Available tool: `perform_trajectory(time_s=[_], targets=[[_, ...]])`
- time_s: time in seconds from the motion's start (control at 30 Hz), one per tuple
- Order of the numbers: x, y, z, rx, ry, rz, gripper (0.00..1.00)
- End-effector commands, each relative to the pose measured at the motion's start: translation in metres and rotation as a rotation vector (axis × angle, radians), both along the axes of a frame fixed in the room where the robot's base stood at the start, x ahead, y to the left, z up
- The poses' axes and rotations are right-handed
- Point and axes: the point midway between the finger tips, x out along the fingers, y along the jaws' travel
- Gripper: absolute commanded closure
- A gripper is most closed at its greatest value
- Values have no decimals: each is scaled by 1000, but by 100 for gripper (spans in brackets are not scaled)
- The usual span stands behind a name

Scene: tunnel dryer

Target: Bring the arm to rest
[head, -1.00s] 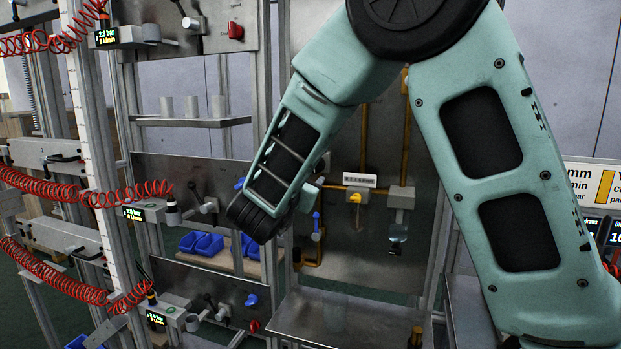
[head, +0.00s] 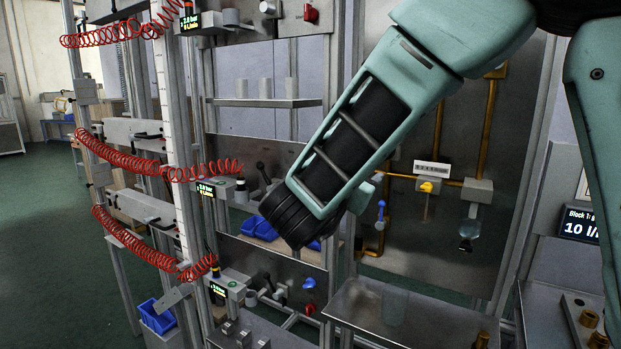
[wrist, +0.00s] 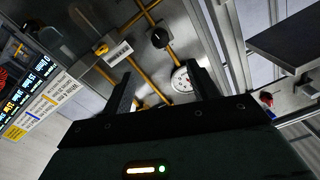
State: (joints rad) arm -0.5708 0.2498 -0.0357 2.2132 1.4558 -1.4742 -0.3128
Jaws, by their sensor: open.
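My gripper (wrist: 165,88) shows in the wrist view with its two dark fingers apart and nothing between them. It faces a metal panel (wrist: 100,80) with yellow pipes, a round white gauge (wrist: 181,80) and a dark round knob (wrist: 160,38). I cannot tell how far the fingers are from the panel. In the head view my teal arm is bent across the middle and right, in front of the panel. The gripper itself is hidden there.
Coiled red hoses (head: 140,163) hang on the frame at left. A shelf with grey cylinders (head: 265,88) and blue bins (head: 257,228) stand behind my arm. A steel bench (head: 400,312) lies below the panel. Open green floor (head: 45,220) shows at far left.

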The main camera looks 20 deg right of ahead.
Motion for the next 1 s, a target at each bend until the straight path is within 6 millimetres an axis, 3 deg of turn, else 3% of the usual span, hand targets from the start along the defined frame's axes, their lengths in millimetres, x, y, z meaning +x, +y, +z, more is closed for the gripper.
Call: perform_trajectory(time_s=[0.17,0.27,0.4,0.53,0.63,0.7,0.8,0.9,1.0], targets=[[3,4,-2,11,5,33,41],[14,21,-8,51,32,157,41],[27,78,-28,138,133,482,41],[12,145,-54,201,297,816,41],[-19,188,-77,222,462,1045,41],[-50,211,-94,219,599,1190,41],[-103,230,-120,195,821,1359,41],[-159,228,-145,139,1071,1479,41],[-210,210,-164,65,1316,1536,41]])
